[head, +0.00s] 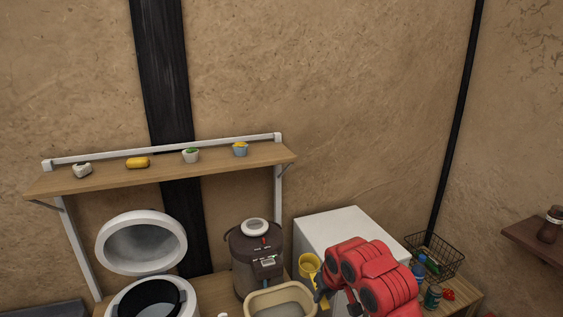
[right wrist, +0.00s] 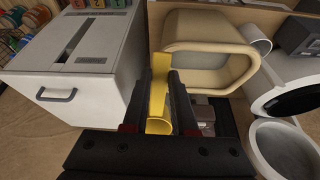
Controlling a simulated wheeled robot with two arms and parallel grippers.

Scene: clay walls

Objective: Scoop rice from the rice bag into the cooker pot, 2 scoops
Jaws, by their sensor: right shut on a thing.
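My right gripper (head: 322,293) is shut on a yellow scoop (head: 308,267), right of the beige open container. In the right wrist view the yellow scoop (right wrist: 158,95) stands between the two dark fingers of my gripper (right wrist: 163,85). The beige container (head: 251,304) also shows beyond the fingers (right wrist: 208,28); I cannot tell whether it is the rice bag or whether rice is in it. The white cooker (head: 185,301) has its lid (head: 140,243) raised and a dark pot (head: 136,296) inside. My left gripper is out of view.
A brown dispenser (head: 246,272) stands behind the beige container. A white box (head: 338,228) is at the right, with a wire basket (head: 440,255) and bottles beyond it. A wooden shelf (head: 115,179) with small items hangs above the cooker.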

